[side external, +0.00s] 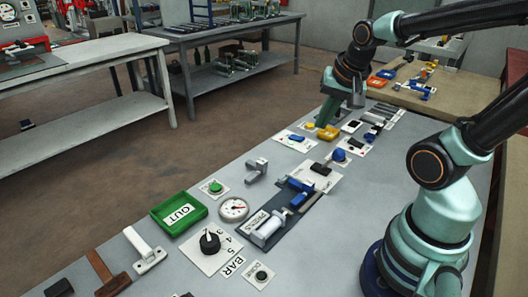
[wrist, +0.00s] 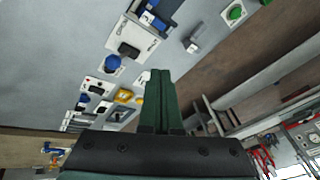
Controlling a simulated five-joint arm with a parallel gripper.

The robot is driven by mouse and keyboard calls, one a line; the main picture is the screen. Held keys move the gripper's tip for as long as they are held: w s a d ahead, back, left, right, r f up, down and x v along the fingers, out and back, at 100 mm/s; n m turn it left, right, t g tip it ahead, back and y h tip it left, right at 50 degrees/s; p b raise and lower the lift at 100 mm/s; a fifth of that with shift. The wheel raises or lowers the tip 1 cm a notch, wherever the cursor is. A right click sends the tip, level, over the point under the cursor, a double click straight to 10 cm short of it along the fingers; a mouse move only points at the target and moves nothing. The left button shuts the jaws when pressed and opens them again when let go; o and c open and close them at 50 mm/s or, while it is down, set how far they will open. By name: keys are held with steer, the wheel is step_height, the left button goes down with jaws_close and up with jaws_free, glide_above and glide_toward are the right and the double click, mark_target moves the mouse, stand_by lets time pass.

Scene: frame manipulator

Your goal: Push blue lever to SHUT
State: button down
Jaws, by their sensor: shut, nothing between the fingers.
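A small blue lever (side external: 297,138) lies on a white plate (side external: 286,141) with small coloured marks, on the grey bench in the side view. Its lettering is too small to read. My gripper (side external: 325,122) is shut and empty, pointing down just to the right of and beyond that plate, close to a yellow-framed part (side external: 328,133). Whether it touches anything I cannot tell. In the wrist view the green fingers (wrist: 159,74) are together. A sliver of white plate (wrist: 143,78) shows beside them, and I cannot make out the lever there.
A blue knob (side external: 338,155) on its own plate and a blue-handled slide (side external: 300,185) stand nearer the camera. A grey bracket (side external: 257,170), green button (side external: 215,187), gauge (side external: 233,209) and green OUT tray (side external: 180,213) lie left. Bare bench lies left of the lever.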

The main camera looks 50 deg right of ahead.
mark_target(332, 160)
steer(key=s+d+f+m+g+h, duration=0.1)
steer(key=s+d+f+m, duration=0.25)
steer(key=d+m, duration=0.45)
steer(key=s+d+f+m+g, duration=0.1)
steer(key=s+d+f+m, duration=0.3)
steer(key=m, duration=0.6)
steer(key=x, duration=0.6)
steer(key=d+x, duration=0.1)
steer(key=x, duration=0.2)
steer(key=shift+s+d, duration=0.1)
steer(key=shift+s, duration=0.15)
steer(key=shift+w+a+r, duration=0.35)
steer(key=shift+w, duration=0.2)
steer(key=shift+w+a+r, duration=0.3)
steer(key=shift+w+a, duration=0.1)
steer(key=shift+w, duration=0.1)
steer(key=shift+w+a+r, duration=0.2)
steer(key=shift+w+a, duration=0.2)
steer(key=shift+w, duration=0.05)
steer(key=shift+w+r, duration=0.1)
